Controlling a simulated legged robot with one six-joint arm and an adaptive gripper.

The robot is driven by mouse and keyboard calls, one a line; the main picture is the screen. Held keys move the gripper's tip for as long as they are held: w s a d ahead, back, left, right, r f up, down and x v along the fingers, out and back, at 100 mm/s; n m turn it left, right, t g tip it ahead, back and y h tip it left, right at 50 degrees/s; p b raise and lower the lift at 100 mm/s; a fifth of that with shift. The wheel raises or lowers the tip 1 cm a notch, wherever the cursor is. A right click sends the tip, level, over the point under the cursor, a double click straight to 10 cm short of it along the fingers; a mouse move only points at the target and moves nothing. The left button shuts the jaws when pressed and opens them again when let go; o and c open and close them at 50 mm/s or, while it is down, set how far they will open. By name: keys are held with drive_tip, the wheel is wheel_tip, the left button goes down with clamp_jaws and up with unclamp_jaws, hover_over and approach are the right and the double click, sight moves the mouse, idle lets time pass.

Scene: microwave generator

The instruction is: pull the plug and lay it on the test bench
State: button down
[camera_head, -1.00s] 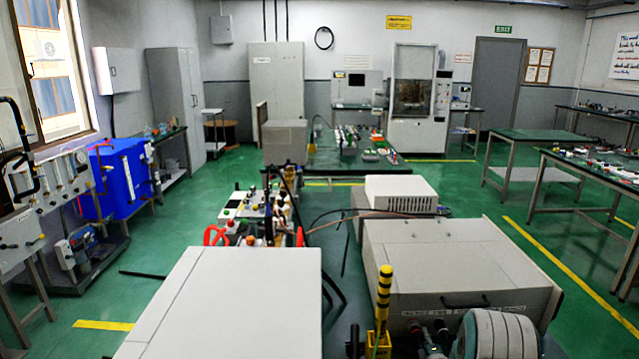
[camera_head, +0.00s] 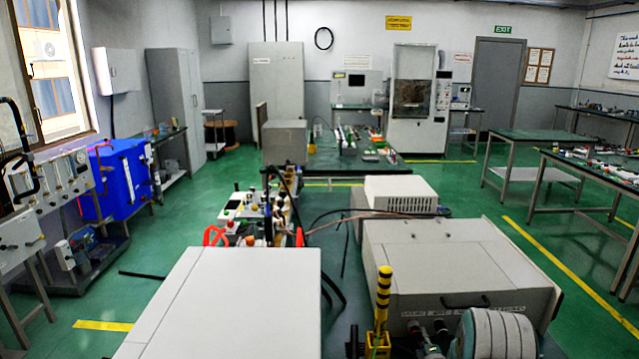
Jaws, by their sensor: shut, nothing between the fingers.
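My gripper is not in view. I cannot make out the plug; it is hidden or too small to tell. Dark cables (camera_head: 345,245) run between the crowded bench parts in the middle and the grey equipment on the right. A green-topped bench (camera_head: 400,170) stands beyond them with small devices on it. I cannot tell whether this is the test bench.
A white cabinet top (camera_head: 230,300) fills the front middle. A large grey box (camera_head: 450,255) and a yellow-black post (camera_head: 383,300) stand to its right. A blue unit (camera_head: 120,178) stands at left. Green floor (camera_head: 540,290) is open at right.

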drive_tip(key=shift+a+r, duration=0.1)
drive_tip(key=shift+r, duration=1)
idle(0.3)
drive_tip(key=shift+d+r, duration=0.15)
drive_tip(key=shift+d, duration=0.15)
drive_tip(key=shift+s, duration=3.05)
drive_tip(key=f, duration=0.2)
drive_tip(key=shift+s+f, duration=0.3)
drive_tip(key=shift+s, duration=0.1)
drive_tip(key=shift+w, duration=3.45)
